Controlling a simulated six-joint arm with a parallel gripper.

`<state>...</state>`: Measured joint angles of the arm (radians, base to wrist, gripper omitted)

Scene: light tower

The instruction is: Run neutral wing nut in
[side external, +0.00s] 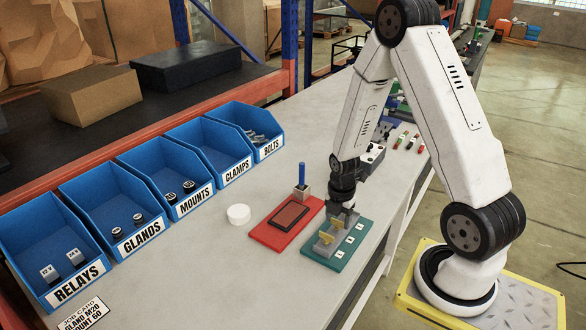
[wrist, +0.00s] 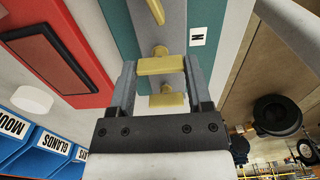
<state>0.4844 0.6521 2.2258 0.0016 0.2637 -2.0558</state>
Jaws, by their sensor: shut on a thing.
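My gripper (wrist: 160,65) is shut across the wings of a brass-yellow wing nut (wrist: 160,63). One fingertip is at each end of the wings. A white tag with an N (wrist: 198,37) is beside this nut. A second wing nut (wrist: 167,99) shows between the fingers, nearer the palm, and part of a third (wrist: 156,11) is at the top edge. In the side view, my gripper (side external: 343,218) is low over the green terminal base (side external: 318,256). A yellow wing nut (side external: 325,238) shows on the near side. The nut threads are hidden.
A red plate with a dark pad (side external: 290,215) lies left of the green base. A blue-handled tool stands in a block (side external: 303,187) behind. A white disc (side external: 238,214) sits on the bench. Blue bins (side external: 128,215) line the left. Bench between bins and plate is mostly clear.

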